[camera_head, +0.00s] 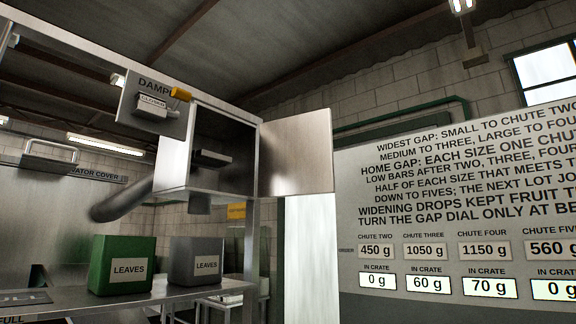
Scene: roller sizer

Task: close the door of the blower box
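The blower box (173,163) is a grey metal box mounted up high, left of centre. Its front is open and its inside is dark, with a small dark, flat-topped piece (211,157) in it. The door (297,155) is a plain metal panel. It stands open, swung out to the right of the opening, and meets the box along the opening's right edge. I see no handle or latch on the side of the door that shows. My gripper is not in view.
Below, a green leaves bin (112,281) and a grey leaves bin (185,277) stand on a metal bench. A large sign board (355,200) with weight displays fills the right.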

